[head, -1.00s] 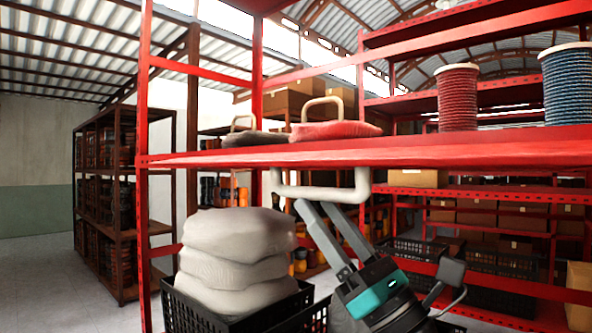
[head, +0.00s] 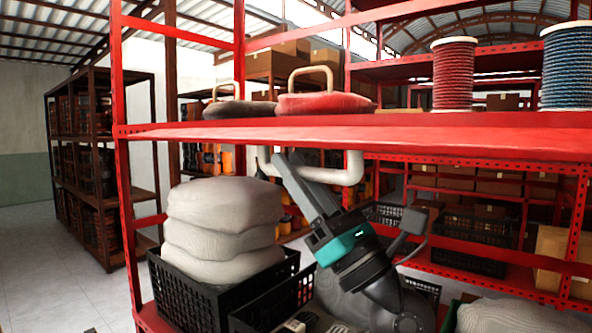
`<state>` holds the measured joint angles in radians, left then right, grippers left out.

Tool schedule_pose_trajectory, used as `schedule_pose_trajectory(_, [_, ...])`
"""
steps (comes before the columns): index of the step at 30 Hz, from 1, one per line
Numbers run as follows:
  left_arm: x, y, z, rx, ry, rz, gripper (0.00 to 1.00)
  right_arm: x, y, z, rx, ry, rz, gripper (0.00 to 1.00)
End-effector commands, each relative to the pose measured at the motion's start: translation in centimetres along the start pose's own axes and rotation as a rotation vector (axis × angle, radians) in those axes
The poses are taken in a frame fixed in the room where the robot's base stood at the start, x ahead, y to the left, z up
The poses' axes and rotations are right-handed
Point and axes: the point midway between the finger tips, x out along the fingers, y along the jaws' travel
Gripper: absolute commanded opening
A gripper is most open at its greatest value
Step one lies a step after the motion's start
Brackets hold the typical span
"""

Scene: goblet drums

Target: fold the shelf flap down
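The shelf flap (head: 430,137) is a long red panel along the front of the upper shelf, about level. A pale U-shaped handle (head: 350,172) hangs below it. My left gripper (head: 285,157), with grey fingers and a teal band, reaches up from below. Its fingertips overlap the left part of the handle and end just under the panel's edge. The fingers are seen nearly edge-on, so I cannot tell whether they close around the handle or only lie beside it. My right gripper is out of view.
Above the panel are a red pad (head: 325,104) and a dark pad (head: 238,110) with loop handles, and a red spool (head: 454,74) and blue spool (head: 567,66). A stack of pale sacks (head: 222,228) in a black crate (head: 205,300) stands left of my arm.

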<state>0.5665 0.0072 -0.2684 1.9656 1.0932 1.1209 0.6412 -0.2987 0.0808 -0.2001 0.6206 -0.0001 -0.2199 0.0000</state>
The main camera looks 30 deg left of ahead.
Motion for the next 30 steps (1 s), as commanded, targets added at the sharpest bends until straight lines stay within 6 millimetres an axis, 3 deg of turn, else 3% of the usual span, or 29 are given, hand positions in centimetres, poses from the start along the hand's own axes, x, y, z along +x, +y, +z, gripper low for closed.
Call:
schedule_pose_trajectory(1, [0.00,0.00,0.01,0.000,0.000,0.000,0.23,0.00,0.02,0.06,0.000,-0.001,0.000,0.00])
schedule_pose_trajectory(7, [0.00,0.00,0.01,0.000,0.000,0.000,0.00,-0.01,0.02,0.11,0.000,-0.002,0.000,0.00])
schedule_pose_trajectory(30, [0.02,0.01,0.03,-0.001,0.000,0.001,0.00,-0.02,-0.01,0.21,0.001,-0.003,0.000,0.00])
